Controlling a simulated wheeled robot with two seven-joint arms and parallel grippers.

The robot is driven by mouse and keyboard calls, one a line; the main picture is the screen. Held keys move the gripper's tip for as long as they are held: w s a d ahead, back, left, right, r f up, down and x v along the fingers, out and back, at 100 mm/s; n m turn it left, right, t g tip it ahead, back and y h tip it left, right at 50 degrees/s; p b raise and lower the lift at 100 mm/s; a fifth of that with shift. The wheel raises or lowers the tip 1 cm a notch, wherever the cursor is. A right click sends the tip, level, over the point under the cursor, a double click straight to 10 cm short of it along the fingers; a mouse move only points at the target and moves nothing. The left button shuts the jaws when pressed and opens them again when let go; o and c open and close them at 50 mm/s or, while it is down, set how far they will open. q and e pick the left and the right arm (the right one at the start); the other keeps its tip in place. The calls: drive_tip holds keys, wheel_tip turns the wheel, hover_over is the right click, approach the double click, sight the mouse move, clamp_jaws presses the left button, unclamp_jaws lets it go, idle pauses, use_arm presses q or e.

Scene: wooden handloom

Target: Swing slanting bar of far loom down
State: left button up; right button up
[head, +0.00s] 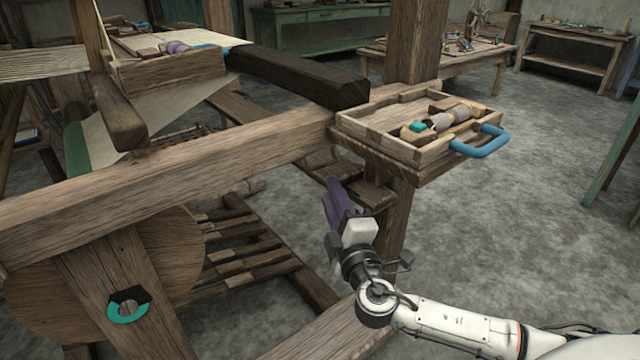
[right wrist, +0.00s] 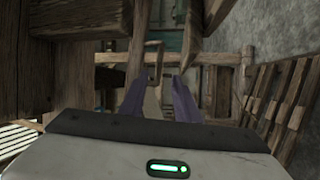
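The wooden loom frame (head: 170,180) fills the left half of the head view. A thick dark beam (head: 300,75) slants across it, and a shorter dark bar (head: 118,110) slants down at the left. I cannot tell which bar is the far loom's slanting bar. My right gripper (head: 335,195), with purple fingers, is low in front of the loom's long rail, below the tool tray. In the right wrist view, its fingers (right wrist: 158,100) are apart, with a pale wooden piece (right wrist: 152,108) visible between and beyond them; contact is unclear. My left gripper is out of view.
A wooden tray (head: 385,140) with a blue handle (head: 478,143) and small tools sits at the rail's right end. Slatted treadles (head: 245,260) lie below. Open grey floor lies to the right.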

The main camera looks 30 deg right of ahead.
sight(320, 166)
drive_tip(key=b+x, duration=0.1)
drive_tip(key=x, duration=0.9)
drive_tip(key=shift+w+d, duration=0.1)
clamp_jaws()
